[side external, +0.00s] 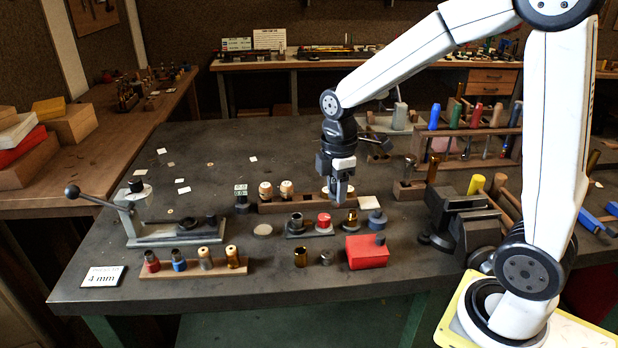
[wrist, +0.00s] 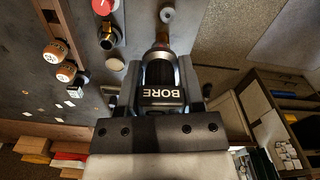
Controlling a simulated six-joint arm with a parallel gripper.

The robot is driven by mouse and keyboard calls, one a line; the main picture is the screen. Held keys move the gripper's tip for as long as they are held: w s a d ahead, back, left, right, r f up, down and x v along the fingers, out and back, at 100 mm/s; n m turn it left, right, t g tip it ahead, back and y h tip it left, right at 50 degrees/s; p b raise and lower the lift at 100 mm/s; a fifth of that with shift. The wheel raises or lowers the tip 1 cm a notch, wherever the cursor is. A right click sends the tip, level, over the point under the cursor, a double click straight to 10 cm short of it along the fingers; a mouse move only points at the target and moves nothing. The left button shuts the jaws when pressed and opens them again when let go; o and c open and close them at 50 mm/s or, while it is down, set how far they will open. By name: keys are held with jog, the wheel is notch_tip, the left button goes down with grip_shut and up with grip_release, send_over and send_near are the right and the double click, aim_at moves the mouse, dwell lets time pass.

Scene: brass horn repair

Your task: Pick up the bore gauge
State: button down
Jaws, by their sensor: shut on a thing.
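My gripper (side external: 338,194) points down over the middle of the bench, at the right part of a low wooden rack (side external: 308,206). In the wrist view my gripper (wrist: 162,82) is shut on the bore gauge (wrist: 161,97), a dark body with the white word BORE, upside down in the picture. A brass-coloured section shows at its far end. In the side view the gauge is mostly hidden by the jaws, and I cannot tell whether it is clear of the rack.
Two wooden-topped pieces (side external: 276,190) stand left in the rack. A red-topped piece (side external: 324,221) and a red block (side external: 366,252) are in front. A dark vise (side external: 462,222) stands right. A lever press (side external: 150,218) stands left. The bench's left back is mostly clear.

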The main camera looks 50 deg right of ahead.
jog(key=shift+s+r, duration=0.25)
jog(key=shift+s, duration=0.2)
jog(key=shift+s+r, duration=0.2)
jog(key=shift+s, duration=0.25)
jog(key=shift+a, duration=0.1)
jog(key=shift+w, duration=0.1)
jog(key=w+d+f, duration=0.3)
jog(key=w+d, duration=0.2)
jog(key=w, duration=0.4)
jog(key=w+d+f, duration=0.3)
jog(key=w+d, duration=0.3)
jog(key=w, duration=0.3)
jog(key=shift+f, duration=0.3)
jog(key=shift+d+f, duration=0.1)
jog(key=shift+f, duration=0.1)
jog(key=shift+f, duration=2.2)
jog(key=shift+f, duration=1.8)
